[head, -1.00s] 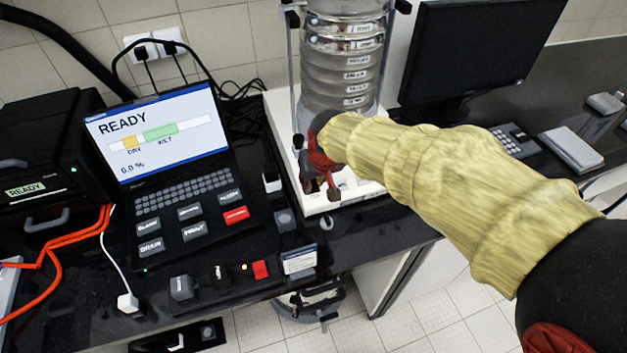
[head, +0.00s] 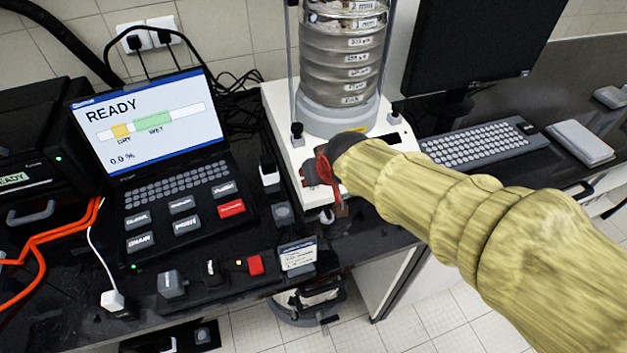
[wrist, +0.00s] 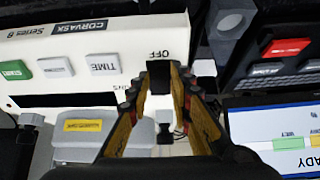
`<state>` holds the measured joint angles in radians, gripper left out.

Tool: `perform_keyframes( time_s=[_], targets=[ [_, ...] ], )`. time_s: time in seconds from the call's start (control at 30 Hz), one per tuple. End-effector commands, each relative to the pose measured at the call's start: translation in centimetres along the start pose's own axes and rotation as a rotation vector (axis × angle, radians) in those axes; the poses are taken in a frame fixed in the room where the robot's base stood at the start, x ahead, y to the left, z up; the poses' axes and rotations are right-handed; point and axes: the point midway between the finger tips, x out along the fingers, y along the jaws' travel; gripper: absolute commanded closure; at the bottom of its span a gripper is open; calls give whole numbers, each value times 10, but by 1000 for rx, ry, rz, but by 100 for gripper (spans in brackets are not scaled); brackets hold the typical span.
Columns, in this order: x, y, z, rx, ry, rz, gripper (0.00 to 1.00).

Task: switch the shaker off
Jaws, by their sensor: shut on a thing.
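The sieve shaker has a white base (head: 280,112) and a stack of metal sieves (head: 342,55), standing upright at the back. In the wrist view its front panel (wrist: 110,25) appears upside down, with a green START button (wrist: 15,70), a grey TIME button (wrist: 103,65) and the word OFF. My gripper (wrist: 160,82) is at the panel just beside OFF. Its fingers are closed on a small black switch part (wrist: 158,78); its exact position is hard to tell. In the head view my gripper (head: 325,185) is at the base's front left corner and partly hides the panel.
A laptop-like unit (head: 150,120) reading READY stands left of the shaker. Small boxes, a red button (head: 255,265) and a card stand (head: 298,258) sit near the front edge. A monitor (head: 480,45) and keyboard (head: 480,145) are on the right.

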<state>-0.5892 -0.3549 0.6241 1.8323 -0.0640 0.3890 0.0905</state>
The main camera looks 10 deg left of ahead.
Motion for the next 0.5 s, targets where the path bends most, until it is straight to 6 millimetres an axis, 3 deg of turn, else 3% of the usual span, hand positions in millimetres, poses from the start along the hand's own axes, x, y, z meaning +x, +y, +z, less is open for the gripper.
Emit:
perform_keyframes(
  time_s=[0.4, 0.43, 0.5],
  targets=[
    [0, 0, 2, 0, 16, 0, 100],
    [0, 0, 2, 0, 16, 0, 78],
    [0, 0, 2, 0, 16, 0, 74]
  ],
)
